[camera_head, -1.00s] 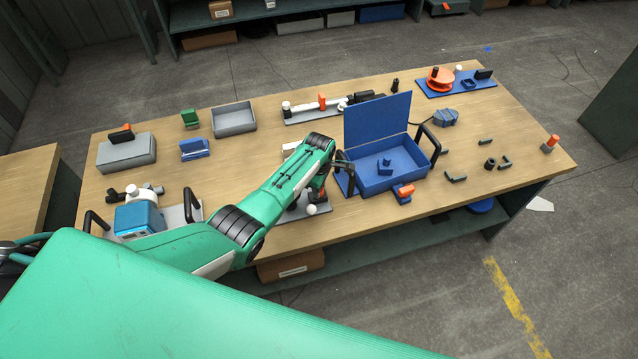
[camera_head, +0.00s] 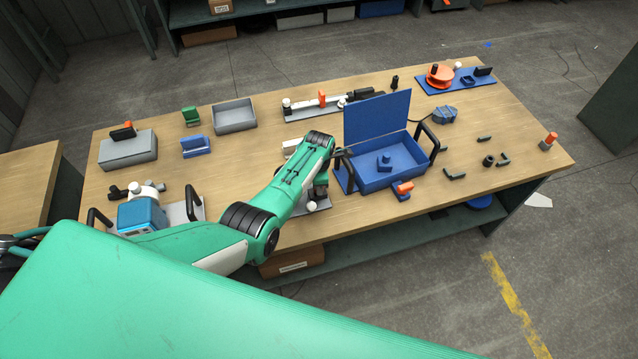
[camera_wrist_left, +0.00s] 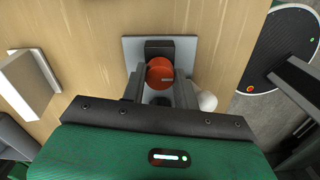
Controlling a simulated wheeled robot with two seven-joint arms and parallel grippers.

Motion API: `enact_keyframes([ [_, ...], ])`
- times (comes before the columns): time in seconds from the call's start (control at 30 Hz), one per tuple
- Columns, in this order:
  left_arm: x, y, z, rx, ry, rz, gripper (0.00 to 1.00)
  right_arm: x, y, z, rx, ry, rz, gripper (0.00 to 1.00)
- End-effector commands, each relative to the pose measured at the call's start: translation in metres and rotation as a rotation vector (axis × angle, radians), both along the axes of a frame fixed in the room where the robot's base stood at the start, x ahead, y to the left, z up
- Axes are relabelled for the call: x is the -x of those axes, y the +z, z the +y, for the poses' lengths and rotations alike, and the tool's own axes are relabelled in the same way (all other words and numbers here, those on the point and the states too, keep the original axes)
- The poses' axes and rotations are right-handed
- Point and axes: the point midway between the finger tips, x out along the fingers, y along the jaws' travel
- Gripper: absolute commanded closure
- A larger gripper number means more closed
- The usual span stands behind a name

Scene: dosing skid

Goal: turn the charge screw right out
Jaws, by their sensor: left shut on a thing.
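The charge screw shows in the left wrist view as an orange-red round head (camera_wrist_left: 160,72) in front of a black block (camera_wrist_left: 172,48). It belongs to a small fixture on a grey plate (camera_wrist_left: 133,48), with a white ball (camera_wrist_left: 207,101) beside it. My left gripper (camera_wrist_left: 160,88) is shut on the screw, one finger on each side of its head. In the head view my left gripper (camera_head: 318,190) is over the same plate at the table's front edge, and my green arm hides most of the fixture. The screw's thread is hidden. My right gripper is not in view.
Right of my left gripper stands an open blue box (camera_head: 395,178) with black handles and a raised lid. A blue pump-like unit (camera_head: 142,214) stands left of my arm. A pale block (camera_wrist_left: 28,82) lies left of the fixture. Bare wood surrounds the plate's back and left.

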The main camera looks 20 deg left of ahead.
Motion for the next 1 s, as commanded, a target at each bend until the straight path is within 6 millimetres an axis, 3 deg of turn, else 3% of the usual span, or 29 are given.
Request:
enact_keyframes([
  [0.3, -0.001, 0.001, -0.001, 0.002, 0.001, -0.001, 0.93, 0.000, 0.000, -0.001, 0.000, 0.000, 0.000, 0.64],
  [0.33, -0.001, 0.001, -0.001, 0.002, 0.001, -0.001, 0.64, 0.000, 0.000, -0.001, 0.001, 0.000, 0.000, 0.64],
  [0.43, -0.001, 0.001, -0.001, 0.002, 0.001, -0.001, 0.48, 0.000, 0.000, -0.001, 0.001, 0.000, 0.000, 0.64],
  [0.77, 0.000, 0.002, -0.001, 0.001, 0.000, 0.000, 0.48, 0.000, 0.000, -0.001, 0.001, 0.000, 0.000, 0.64],
  [1.0, -0.001, 0.025, -0.001, 0.003, 0.001, -0.003, 0.48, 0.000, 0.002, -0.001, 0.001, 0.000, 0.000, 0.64],
])
